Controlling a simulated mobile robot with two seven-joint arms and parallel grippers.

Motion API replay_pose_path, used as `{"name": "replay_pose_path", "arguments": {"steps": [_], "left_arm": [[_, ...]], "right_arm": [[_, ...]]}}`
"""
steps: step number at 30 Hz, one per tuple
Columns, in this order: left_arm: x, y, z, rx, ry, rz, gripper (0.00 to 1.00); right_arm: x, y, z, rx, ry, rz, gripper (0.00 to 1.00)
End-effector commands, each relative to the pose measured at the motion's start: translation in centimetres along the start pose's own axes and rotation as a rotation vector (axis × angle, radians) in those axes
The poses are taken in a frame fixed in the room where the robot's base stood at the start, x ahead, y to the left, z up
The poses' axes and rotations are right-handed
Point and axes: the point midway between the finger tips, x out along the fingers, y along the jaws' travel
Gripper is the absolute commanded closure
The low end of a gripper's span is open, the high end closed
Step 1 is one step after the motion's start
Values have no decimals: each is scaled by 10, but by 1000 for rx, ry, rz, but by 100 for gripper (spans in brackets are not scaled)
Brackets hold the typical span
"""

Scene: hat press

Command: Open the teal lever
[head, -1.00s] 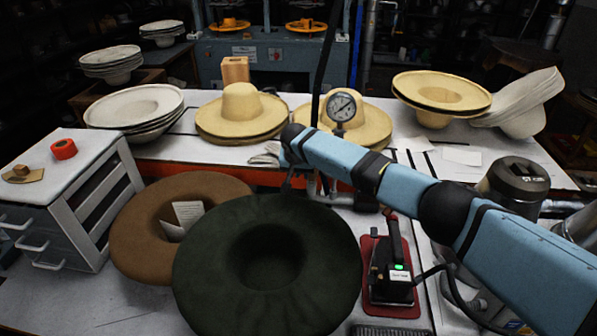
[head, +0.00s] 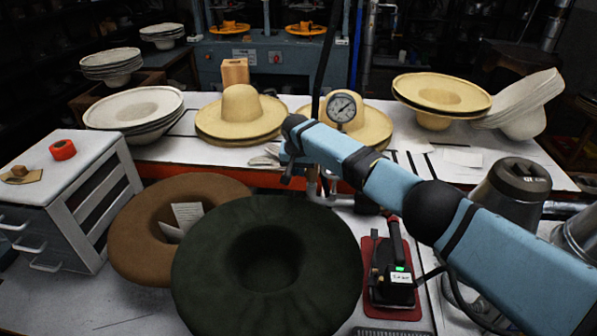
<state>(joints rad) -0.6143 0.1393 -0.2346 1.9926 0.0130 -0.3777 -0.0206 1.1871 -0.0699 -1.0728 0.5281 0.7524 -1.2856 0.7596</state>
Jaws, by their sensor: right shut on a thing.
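My right gripper (head: 287,178) is at the end of the blue arm that comes in from the right. It points down beside the pipe below the pressure gauge (head: 341,107), just behind the dark green hat. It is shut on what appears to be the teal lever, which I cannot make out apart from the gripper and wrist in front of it. Part of the metal pipe (head: 325,185) shows to the right of the gripper. My left gripper is not in view.
A dark green hat (head: 330,265) and a brown hat (head: 135,240) lie in front. A black device with a green light (head: 398,275) stands on a red mat at the right. Straw hats (head: 240,112) stand behind. A drawer cabinet (head: 70,200) is at the left.

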Motion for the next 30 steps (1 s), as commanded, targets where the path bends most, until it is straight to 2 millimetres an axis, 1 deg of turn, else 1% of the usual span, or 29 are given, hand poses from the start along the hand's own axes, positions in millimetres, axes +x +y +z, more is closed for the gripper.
{"name": "replay_pose_path", "arguments": {"steps": [4,5,6,8,16,20,23,30], "left_arm": [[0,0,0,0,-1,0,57],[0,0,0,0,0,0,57],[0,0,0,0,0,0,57],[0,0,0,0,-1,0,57],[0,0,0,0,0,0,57],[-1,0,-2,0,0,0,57],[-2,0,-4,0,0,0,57],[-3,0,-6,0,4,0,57]], "right_arm": [[-1,0,-1,0,3,0,100],[-1,0,-1,0,3,0,85],[-1,0,-1,0,3,0,76],[-1,0,-1,0,3,0,64],[-1,0,0,-1,2,0,64],[-8,0,0,-2,1,-2,64],[-22,0,0,-3,2,-3,64],[-77,0,-1,-2,4,-3,64]]}}
